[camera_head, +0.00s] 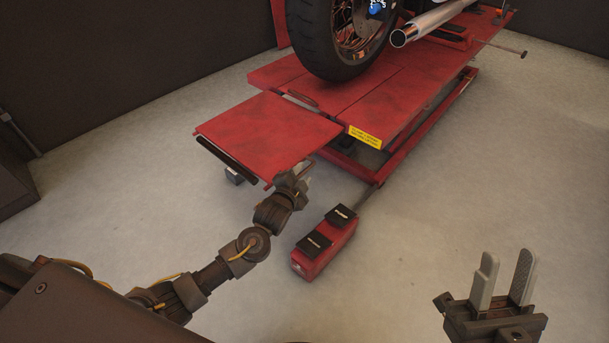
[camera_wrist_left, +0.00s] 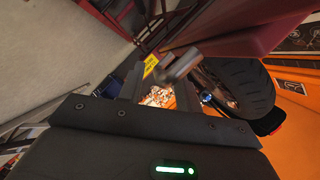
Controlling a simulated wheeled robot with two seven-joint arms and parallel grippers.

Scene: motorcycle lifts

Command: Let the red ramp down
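The red ramp (camera_head: 262,138) is at the near end of the red motorcycle lift in the head view. It lies about level with the lift deck, with a dark bar along its near left edge. My left gripper (camera_head: 299,173) is at the ramp's near right corner, partly hidden by its own wrist; I cannot tell if it touches. In the left wrist view its two fingers (camera_wrist_left: 158,88) stand apart, with a dark red panel (camera_wrist_left: 240,28), likely the ramp's underside, close above. My right gripper (camera_head: 506,264) is open and empty above the floor at lower right.
A motorcycle's rear tyre (camera_head: 335,45) stands on the lift deck (camera_head: 395,85) just behind the ramp. A red foot pedal box (camera_head: 326,250) with two black pedals lies on the floor right of my left arm. The floor (camera_head: 460,200) at right is clear.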

